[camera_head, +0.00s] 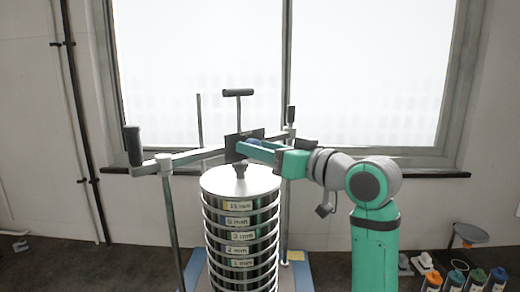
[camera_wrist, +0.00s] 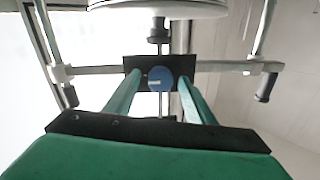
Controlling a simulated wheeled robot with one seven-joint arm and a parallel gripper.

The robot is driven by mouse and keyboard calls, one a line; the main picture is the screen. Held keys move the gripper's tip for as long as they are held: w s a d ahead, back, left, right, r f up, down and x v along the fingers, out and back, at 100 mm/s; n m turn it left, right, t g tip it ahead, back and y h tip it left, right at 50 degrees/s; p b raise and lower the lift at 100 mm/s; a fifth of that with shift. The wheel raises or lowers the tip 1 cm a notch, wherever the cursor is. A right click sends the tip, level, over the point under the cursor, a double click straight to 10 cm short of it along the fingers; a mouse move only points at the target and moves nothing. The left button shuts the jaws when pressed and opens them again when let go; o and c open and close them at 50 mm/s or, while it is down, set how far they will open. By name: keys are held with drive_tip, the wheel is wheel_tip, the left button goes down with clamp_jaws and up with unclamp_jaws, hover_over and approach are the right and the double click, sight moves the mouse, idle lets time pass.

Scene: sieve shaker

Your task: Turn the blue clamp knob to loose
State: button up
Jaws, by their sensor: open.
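The blue clamp knob (camera_wrist: 160,74) shows in the wrist view as a round disc with a small pale mark. It sits on a dark plate (camera_wrist: 133,64) at the middle of the crossbar. In the head view the knob (camera_head: 255,142) is partly hidden by my gripper. My gripper (camera_head: 246,147) reaches in from the right at the height of the crossbar. Its two green fingers stand open, one on each side of the knob in the wrist view (camera_wrist: 160,84). I cannot tell whether either finger touches it.
The crossbar (camera_head: 192,156) has black handles at its ends and rests on upright rods. A black T-handle (camera_head: 238,93) rises above it. A stack of labelled sieves (camera_head: 240,182) stands below. Bottles (camera_head: 476,278) and a funnel stand at the lower right.

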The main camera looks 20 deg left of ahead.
drive_tip(key=c, duration=1.1)
drive_tip(key=shift+n, duration=0.3)
drive_tip(key=n, duration=0.3)
drive_tip(key=shift+n, duration=0.3)
drive_tip(key=n, duration=0.4)
drive_tip(key=shift+s+n, duration=0.1)
drive_tip(key=shift+n, duration=0.2)
drive_tip(key=n, duration=0.4)
drive_tip(key=shift+s+a+n+h, duration=0.1)
drive_tip(key=shift+n+h, duration=0.2)
drive_tip(key=shift+n, duration=2)
